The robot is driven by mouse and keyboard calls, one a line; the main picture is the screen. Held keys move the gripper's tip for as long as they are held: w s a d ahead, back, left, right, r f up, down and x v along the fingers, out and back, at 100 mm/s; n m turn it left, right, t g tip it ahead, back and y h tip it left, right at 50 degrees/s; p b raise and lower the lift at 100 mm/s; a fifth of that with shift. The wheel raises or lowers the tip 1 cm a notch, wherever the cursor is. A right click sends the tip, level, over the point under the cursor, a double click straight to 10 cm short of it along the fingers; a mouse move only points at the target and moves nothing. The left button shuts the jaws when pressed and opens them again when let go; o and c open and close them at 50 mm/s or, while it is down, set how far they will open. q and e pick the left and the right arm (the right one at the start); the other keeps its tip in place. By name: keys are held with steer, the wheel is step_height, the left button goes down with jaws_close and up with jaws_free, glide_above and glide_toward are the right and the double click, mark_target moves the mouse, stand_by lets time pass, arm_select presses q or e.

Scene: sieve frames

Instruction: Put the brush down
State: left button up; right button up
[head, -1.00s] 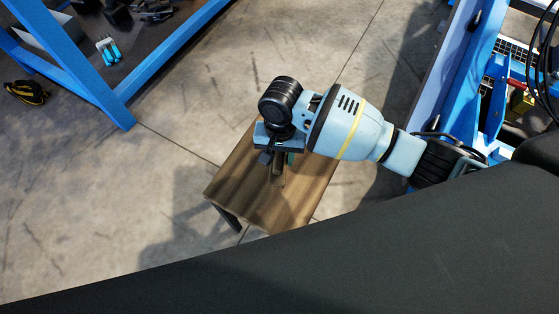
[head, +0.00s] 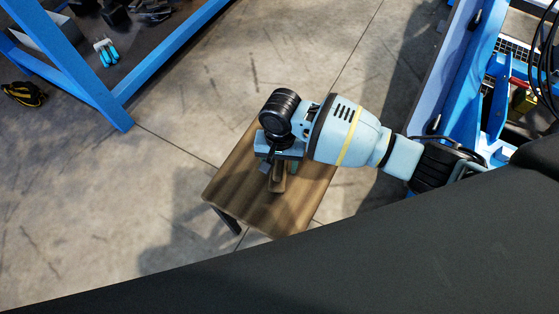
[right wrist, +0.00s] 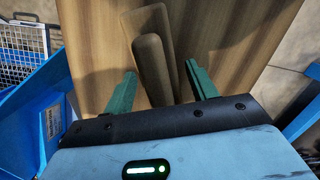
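The brush (head: 278,182) is a brown wooden piece over the small wooden table, below my right gripper (head: 282,165) in the head view. In the right wrist view the brush (right wrist: 153,65) runs between the two green fingers of my right gripper (right wrist: 160,80). The fingers stand apart, with a gap visible on each side of the brush, so the gripper looks open around it. A darker brown shape, perhaps its shadow, lies beside the brush. Whether the brush fully rests on the tabletop is hard to tell. My left gripper is not in view.
The small wooden table (head: 235,188) has bare top around the brush and stands on a concrete floor (head: 200,80). A blue frame (head: 105,105) stands at the left, and blue structures (head: 465,85) at the right. A yellow-black item (head: 24,94) lies on the floor.

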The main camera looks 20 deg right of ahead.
steer(key=shift+r, duration=0.1)
steer(key=r+p, duration=0.1)
steer(key=r, duration=0.2)
steer(key=r+p, duration=0.1)
steer(key=r, duration=0.3)
steer(key=w+r+p, duration=0.1)
steer(key=r, duration=0.3)
steer(key=shift+w+d, duration=0.1)
steer(key=shift+d, duration=0.1)
steer(key=shift+r+p, duration=0.35)
steer(key=shift+r, duration=0.15)
